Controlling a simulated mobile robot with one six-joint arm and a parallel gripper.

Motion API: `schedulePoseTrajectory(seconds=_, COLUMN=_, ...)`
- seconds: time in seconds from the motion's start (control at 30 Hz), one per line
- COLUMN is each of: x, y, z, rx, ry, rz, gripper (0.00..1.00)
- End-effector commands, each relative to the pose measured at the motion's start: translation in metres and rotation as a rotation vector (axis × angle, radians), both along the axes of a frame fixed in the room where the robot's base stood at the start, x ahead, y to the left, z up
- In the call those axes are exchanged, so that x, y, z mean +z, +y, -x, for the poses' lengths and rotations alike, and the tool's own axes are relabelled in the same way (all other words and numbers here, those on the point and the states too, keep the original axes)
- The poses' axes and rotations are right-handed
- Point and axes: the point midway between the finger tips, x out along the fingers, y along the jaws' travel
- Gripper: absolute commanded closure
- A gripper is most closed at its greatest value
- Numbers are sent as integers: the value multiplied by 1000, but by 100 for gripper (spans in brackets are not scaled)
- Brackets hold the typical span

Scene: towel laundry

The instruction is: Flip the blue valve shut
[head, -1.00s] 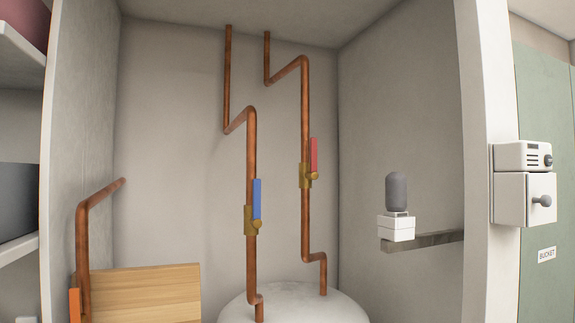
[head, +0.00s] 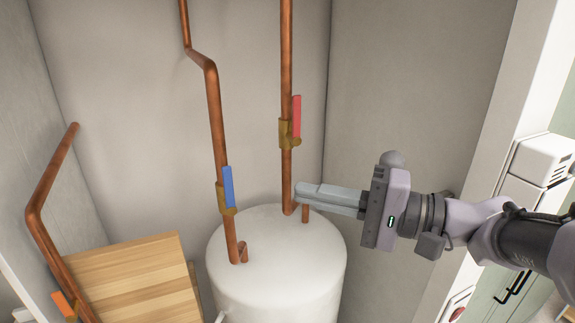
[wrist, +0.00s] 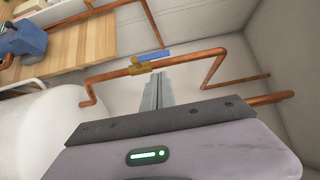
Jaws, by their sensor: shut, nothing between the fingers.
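The blue valve's lever (head: 228,187) sits on a brass body (head: 225,203) on the left copper pipe in the head view. The lever points up, in line with the pipe. In the wrist view the blue lever (wrist: 154,56) and its brass body (wrist: 141,68) lie beyond the fingertips. My gripper (head: 302,194) comes in from the right, shut and empty, to the right of the blue valve. In the head view its tips overlap the foot of the right pipe; whether they touch it I cannot tell. In the wrist view my gripper (wrist: 155,82) points toward the blue valve.
A red-lever valve (head: 296,117) is on the right copper pipe, above my gripper. A white tank (head: 275,250) stands below the pipes. A wooden crate or board (head: 130,280) and another copper pipe (head: 50,178) with an orange lever (head: 65,304) are at left.

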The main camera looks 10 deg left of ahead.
Motion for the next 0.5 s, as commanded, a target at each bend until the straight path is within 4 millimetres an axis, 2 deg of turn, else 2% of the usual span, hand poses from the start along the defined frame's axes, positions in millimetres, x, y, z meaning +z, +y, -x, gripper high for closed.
schedulePoseTrajectory(seconds=0.17, x=1, y=11, z=-2, rx=4, ry=1, rz=1, gripper=100)
schedulePoseTrajectory(seconds=0.5, x=3, y=76, z=-16, rx=5, ry=4, rz=2, gripper=100)
